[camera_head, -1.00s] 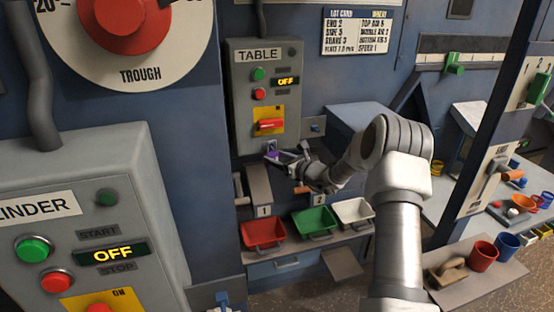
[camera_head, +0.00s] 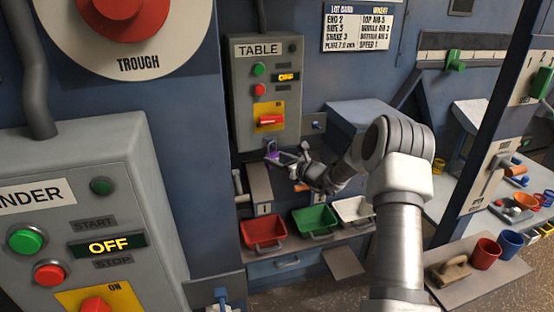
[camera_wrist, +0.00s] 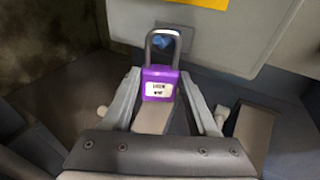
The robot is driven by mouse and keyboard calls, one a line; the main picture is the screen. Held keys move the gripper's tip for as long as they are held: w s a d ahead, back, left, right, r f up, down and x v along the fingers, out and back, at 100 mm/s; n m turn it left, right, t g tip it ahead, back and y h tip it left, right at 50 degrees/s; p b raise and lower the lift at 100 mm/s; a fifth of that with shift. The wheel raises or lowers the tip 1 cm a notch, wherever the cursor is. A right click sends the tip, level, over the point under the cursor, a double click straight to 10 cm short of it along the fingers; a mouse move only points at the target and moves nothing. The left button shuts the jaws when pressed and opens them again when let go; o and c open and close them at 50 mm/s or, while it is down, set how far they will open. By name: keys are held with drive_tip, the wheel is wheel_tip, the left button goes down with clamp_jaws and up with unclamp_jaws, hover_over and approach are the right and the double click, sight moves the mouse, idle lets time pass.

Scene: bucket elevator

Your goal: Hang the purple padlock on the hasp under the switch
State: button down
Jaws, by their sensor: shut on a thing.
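The purple padlock (camera_wrist: 158,84) is upright between the fingers of my gripper (camera_wrist: 160,92) in the wrist view, its grey shackle pointing up. My gripper is shut on its body. In the head view, my gripper (camera_head: 281,158) holds the padlock (camera_head: 271,156) just below the TABLE switch box. The red switch (camera_head: 270,120) sits on a yellow plate, with the small grey hasp (camera_head: 270,142) below it. The wrist view shows a blue patch through the shackle. I cannot tell whether the shackle touches the hasp.
Red (camera_head: 263,232), green (camera_head: 313,220) and white (camera_head: 354,211) bins stand on the ledge below my gripper. A large control box (camera_head: 150,190) fills the lower left.

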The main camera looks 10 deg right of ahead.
idle(0.3)
drive_tip(key=shift+c, duration=0.5)
unclamp_jaws()
drive_tip(key=s+b, duration=0.2)
drive_tip(key=s, duration=0.8)
drive_tip(key=shift+d+f, duration=0.15)
drive_tip(key=shift+f, duration=0.15)
idle(0.6)
